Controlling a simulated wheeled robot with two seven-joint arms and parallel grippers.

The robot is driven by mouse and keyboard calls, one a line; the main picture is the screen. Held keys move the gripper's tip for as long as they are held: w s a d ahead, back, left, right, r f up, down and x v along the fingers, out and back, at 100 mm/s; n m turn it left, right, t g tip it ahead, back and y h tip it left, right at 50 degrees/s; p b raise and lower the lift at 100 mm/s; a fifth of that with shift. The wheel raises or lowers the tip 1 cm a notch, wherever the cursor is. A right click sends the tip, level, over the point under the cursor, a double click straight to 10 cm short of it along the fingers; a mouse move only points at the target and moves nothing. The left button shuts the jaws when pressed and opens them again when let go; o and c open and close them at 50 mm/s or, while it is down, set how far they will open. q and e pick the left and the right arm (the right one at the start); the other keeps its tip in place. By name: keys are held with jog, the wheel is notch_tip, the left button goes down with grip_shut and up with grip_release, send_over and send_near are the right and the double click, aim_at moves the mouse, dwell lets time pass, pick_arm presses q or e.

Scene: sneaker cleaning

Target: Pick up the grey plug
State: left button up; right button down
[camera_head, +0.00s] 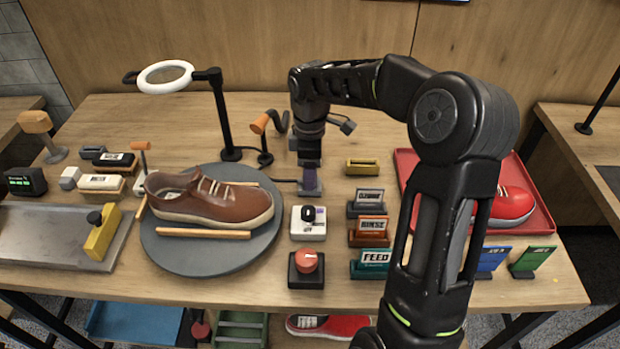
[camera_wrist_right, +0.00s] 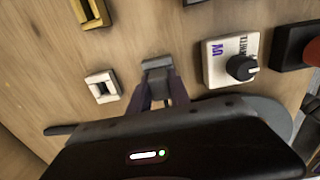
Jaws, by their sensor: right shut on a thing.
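The grey plug (camera_wrist_right: 157,66) is between the fingertips of my right gripper (camera_wrist_right: 160,88) in the wrist view. The fingers are closed on it, and part of the plug sticks out past them. In the head view my right gripper (camera_head: 310,180) points down at the table just right of the turntable, and the plug is mostly covered by the fingers. I cannot tell whether the plug still touches the table. My left gripper is not in view.
A white square socket-like frame (camera_wrist_right: 102,86) lies beside the plug. A white knob box (camera_head: 308,222) and a red button (camera_head: 306,262) stand in front. The turntable (camera_head: 165,258) with a brown shoe (camera_head: 212,200) is left. Label holders (camera_head: 369,232) and a red tray (camera_head: 540,228) are right.

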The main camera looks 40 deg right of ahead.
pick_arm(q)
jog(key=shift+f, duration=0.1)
pick_arm(e)
notch_tip(320, 180, up, 10)
dwell(0.5)
jog(key=shift+r, duration=0.1)
dwell(0.4)
